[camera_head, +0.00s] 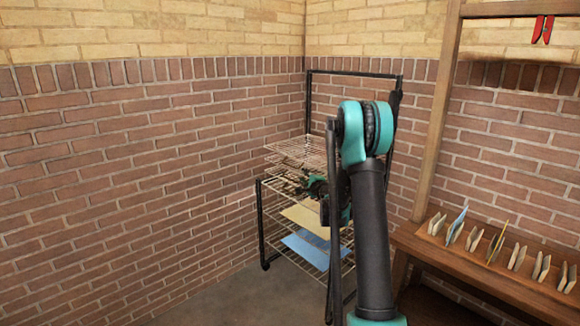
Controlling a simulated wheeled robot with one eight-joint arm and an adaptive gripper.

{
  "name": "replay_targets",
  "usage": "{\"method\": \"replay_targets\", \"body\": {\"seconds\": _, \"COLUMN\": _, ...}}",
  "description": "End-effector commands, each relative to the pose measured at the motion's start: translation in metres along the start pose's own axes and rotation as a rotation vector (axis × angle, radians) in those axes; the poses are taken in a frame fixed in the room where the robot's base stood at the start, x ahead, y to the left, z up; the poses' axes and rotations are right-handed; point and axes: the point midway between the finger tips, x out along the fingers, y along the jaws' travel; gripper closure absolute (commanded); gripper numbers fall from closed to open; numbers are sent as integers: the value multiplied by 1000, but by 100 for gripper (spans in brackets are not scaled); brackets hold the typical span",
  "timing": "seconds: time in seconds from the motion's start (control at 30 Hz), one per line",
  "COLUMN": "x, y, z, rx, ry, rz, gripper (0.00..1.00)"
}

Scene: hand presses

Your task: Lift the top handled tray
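A black-framed wire rack on wheels (261,225) stands in the brick corner. Its top wire tray (292,148) is level, with more wire trays close below it; no handle can be made out on it. My teal and black arm stands in front of the rack's right side and hides part of the trays. My gripper (315,187) appears as a small dark shape at the rack's front, below the top trays. Its fingers are too small and partly hidden, so I cannot tell whether they are open or touch a tray.
Lower trays hold a tan sheet (305,219) and blue sheets (308,248). A wooden bench (470,265) at right carries several small upright cards or boards. A wooden post (440,110) rises beside it. Brick walls close in behind and left; the floor (215,300) at front left is clear.

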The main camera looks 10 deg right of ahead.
Motion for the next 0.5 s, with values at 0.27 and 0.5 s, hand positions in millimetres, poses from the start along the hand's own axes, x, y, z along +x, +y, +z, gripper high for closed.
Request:
{"method": "replay_targets", "body": {"seconds": 0.27, "x": 51, "y": 0, "z": 1, "rx": -2, "ry": -2, "rz": 1, "gripper": 72}}
{"method": "replay_targets", "body": {"seconds": 0.5, "x": 98, "y": 0, "z": 1, "rx": -4, "ry": -1, "rz": 1, "gripper": 72}}
